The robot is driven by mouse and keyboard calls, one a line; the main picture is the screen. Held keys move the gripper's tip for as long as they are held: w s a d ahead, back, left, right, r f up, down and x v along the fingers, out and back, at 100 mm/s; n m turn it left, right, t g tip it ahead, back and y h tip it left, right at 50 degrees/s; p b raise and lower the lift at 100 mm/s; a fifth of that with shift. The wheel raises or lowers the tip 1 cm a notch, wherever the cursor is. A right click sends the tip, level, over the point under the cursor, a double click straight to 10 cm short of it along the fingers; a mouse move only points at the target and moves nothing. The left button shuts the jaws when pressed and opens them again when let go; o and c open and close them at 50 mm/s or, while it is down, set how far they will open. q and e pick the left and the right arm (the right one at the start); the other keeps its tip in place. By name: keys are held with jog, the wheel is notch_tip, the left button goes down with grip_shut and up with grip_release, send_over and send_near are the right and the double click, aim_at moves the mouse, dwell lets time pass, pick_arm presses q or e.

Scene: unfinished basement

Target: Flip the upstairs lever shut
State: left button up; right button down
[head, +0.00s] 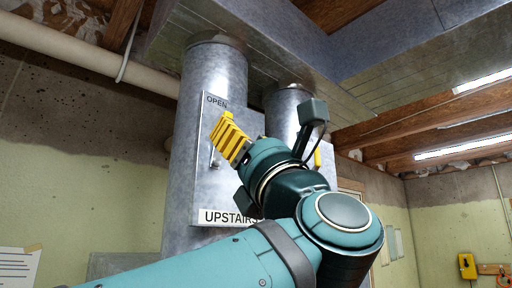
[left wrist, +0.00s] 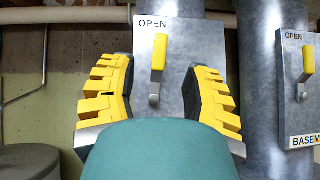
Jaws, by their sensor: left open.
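The upstairs lever has a yellow handle (left wrist: 158,52) on a grey pivot and points straight up, just below the word OPEN. It is mounted on a grey plate (left wrist: 145,85) fixed to a metal duct. In the head view the plate (head: 208,190) carries the label UPSTAIRS (head: 228,217), partly covered by my arm. My left gripper (head: 232,138) is in front of the plate and hides much of the lever there. In the left wrist view its yellow-padded fingers (left wrist: 159,70) are spread wide, one to each side of the handle, with nothing between them gripped. My right gripper is out of view.
A second plate (left wrist: 290,85), labelled BASEM..., has its own yellow lever (left wrist: 308,62), also up, to the right. Round ducts (head: 205,75) rise to a large overhead duct (head: 400,40). A pipe (head: 80,52) runs along the left wall. A yellow wall device (head: 467,266) is far right.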

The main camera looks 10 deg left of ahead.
pick_arm(q)
jog(key=p+x, duration=0.2)
jog(key=x, duration=0.5)
jog(key=shift+o, duration=0.2)
jog(key=shift+w+r, duration=0.1)
grip_shut()
